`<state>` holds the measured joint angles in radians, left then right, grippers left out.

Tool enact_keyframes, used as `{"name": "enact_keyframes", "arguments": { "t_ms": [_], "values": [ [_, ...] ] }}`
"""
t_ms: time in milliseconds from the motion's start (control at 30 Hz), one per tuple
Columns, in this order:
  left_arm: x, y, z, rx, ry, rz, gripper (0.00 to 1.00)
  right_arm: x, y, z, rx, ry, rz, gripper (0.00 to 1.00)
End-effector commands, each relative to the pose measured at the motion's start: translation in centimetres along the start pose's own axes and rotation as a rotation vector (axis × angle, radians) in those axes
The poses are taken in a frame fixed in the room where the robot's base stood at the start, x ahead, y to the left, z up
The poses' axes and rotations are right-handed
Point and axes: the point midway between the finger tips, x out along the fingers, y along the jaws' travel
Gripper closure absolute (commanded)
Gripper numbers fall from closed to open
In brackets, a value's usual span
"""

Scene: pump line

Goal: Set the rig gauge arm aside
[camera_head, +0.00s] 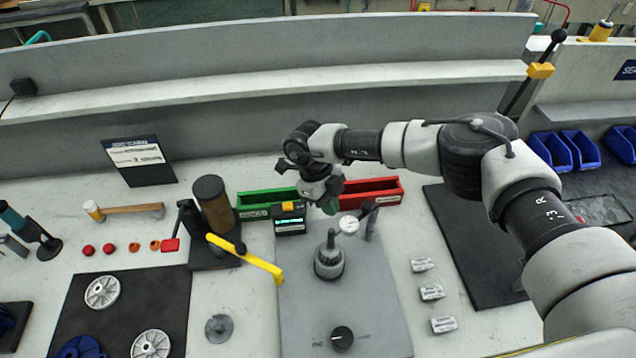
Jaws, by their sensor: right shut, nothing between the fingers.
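The rig is a grey plate (300,310) with a metal spindle (329,258) standing in its middle and a black knob (342,338) near its front. What looks like the gauge arm has a white round dial (349,225) and a short dark arm, beside a grey post (371,226) at the rig's back right. My right gripper (329,204) points down just behind and left of the dial. It is shut and empty; whether it touches the arm is unclear. My left gripper is out of view.
A yellow bar (246,260) reaches over the rig's left edge. A small display box (290,220), a green bin (262,203) and a red bin (385,192) stand at the back. Labelled blocks (432,293) lie on the right. Wheels (102,292) lie on a dark mat.

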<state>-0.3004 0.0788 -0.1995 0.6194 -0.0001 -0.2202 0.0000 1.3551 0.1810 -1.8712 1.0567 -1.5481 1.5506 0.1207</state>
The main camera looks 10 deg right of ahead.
Motion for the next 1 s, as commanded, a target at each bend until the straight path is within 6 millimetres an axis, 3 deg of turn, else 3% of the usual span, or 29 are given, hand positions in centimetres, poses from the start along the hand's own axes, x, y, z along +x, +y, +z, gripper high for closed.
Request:
{"name": "enact_keyframes", "arguments": {
  "t_ms": [133, 1000],
  "values": [
    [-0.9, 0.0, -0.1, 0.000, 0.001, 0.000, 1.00, 0.3, 0.1, -1.0, 0.000, 0.000, 0.001, 1.00],
    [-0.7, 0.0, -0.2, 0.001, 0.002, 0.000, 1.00, 0.7, 0.5, -1.6, -0.068, 0.000, -0.026, 1.00]
  ]
}}
